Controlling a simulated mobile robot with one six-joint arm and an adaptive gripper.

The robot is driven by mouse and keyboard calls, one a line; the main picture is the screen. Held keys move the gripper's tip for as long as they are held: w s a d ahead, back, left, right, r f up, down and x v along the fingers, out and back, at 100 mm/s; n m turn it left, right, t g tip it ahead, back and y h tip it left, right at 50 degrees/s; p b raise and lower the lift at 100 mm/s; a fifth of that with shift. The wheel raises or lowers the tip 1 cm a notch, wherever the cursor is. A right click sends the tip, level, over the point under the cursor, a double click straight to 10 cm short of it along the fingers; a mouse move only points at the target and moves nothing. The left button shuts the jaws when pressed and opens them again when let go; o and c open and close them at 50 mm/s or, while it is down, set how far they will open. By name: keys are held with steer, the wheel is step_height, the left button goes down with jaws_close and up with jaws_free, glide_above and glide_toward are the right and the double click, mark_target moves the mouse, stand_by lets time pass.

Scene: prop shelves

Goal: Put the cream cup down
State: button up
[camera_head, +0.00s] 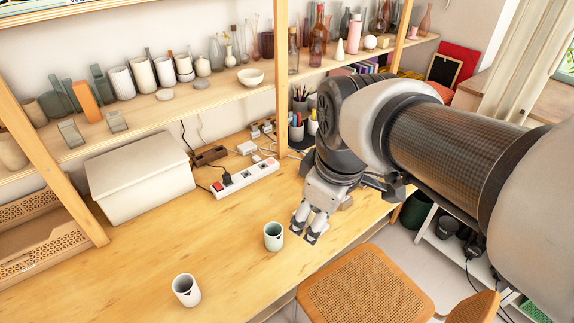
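A white to cream cup (186,291) with a dark mark stands upright on the wooden table near the front. A pale mint cup (273,237) with a small dark mark stands upright farther back and to the right. My gripper (305,230) points down just right of the mint cup, near the table's front edge. Its two fingers are apart, with no object visible between them. It appears clear of both cups.
A white power strip (245,178) and a cream box (140,174) sit at the back of the table (130,265). A shelf (180,98) of vases and bottles runs above. A chair with a woven seat (365,287) stands in front. Table around the cups is clear.

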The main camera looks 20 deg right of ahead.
steer(key=s+a+f+m+t, duration=0.1)
steer(key=s+a+f+m, duration=0.1)
steer(key=s+m, duration=0.6)
steer(key=shift+s, duration=1.2)
steer(key=shift+f, duration=0.1)
